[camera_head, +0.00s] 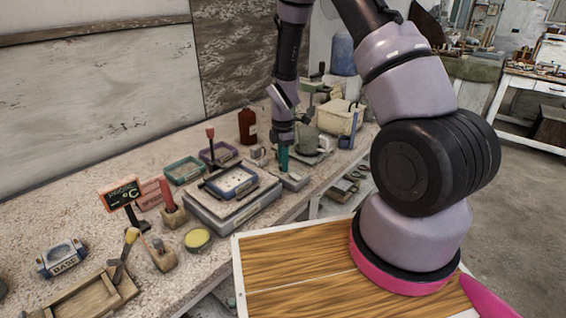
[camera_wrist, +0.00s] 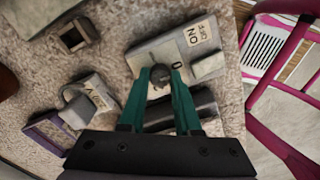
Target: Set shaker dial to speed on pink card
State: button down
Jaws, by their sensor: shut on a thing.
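My gripper (camera_head: 283,158) has teal fingers and points down at a small grey box (camera_head: 292,181) near the front edge of the bench. In the wrist view my gripper (camera_wrist: 160,76) is shut on a small dark round knob (camera_wrist: 159,84) on this grey box (camera_wrist: 150,57). The box carries a white label reading "ON" (camera_wrist: 199,35) and a pale block. The fingers hide part of the knob, and its setting cannot be read. A pink card (camera_head: 148,194) stands at the left behind a red-handled tool; its writing is too small to read. A grey platform bearing a blue-rimmed tray (camera_head: 233,183), possibly the shaker, stands left of the box.
A black cylinder (camera_wrist: 190,108) lies close by the fingers. A brown bottle (camera_head: 247,127) stands behind. A wooden board (camera_head: 300,255) is in the foreground.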

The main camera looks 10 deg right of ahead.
jog(key=m, duration=0.9)
jog(key=shift+m, duration=0.4)
jog(key=m, duration=0.4)
jog(key=shift+m, duration=0.3)
jog(key=m, duration=1.2)
jog(key=shift+m, duration=0.3)
jog(key=m, duration=0.4)
jog(key=shift+m, duration=1.7)
